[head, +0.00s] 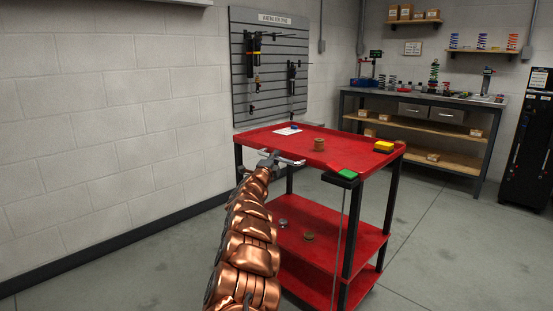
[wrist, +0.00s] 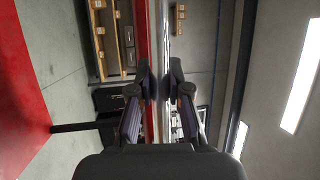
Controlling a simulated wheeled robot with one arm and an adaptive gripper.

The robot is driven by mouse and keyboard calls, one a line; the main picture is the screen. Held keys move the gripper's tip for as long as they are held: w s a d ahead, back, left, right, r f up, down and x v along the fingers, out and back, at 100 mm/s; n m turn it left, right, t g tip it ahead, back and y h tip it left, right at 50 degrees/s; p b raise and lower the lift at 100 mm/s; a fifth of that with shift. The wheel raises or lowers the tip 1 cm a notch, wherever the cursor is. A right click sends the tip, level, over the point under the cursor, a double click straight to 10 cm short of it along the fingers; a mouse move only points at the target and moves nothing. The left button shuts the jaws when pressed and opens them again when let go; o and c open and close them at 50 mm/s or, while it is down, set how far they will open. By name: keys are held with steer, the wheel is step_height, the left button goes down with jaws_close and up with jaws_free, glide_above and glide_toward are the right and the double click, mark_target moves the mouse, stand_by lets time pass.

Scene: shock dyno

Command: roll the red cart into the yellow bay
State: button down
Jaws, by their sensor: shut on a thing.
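The red cart (head: 345,155) stands ahead of me, its far side near the wall, with a red top tray, lower red shelves and black posts. A silver bar handle (head: 293,162) runs along its near left edge. My gripper (head: 269,158) is at this handle, shut on it at its left part. In the wrist view, the fingers of my gripper (wrist: 161,85) close around the bright bar (wrist: 162,35), beside the red edge of the cart (wrist: 142,30). The yellow bay does not show in either view.
On the cart are a brown spool (head: 320,144), a white sheet (head: 287,130), a yellow-topped block (head: 383,146) and a green-topped piece (head: 346,173) at the corner. A workbench (head: 400,96) and black cabinet (head: 528,150) stand behind. The floor at right is clear.

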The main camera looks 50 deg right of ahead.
steer(key=c, duration=1.3)
jaws_free()
steer(key=shift+w+a, duration=0.45)
steer(key=shift+w, duration=0.15)
steer(key=shift+c, duration=0.2)
steer(key=shift+o, duration=1.2)
steer(key=shift+s+d, duration=0.35)
steer(key=shift+s, duration=0.05)
steer(key=v, duration=1.2)
steer(key=shift+f, duration=0.1)
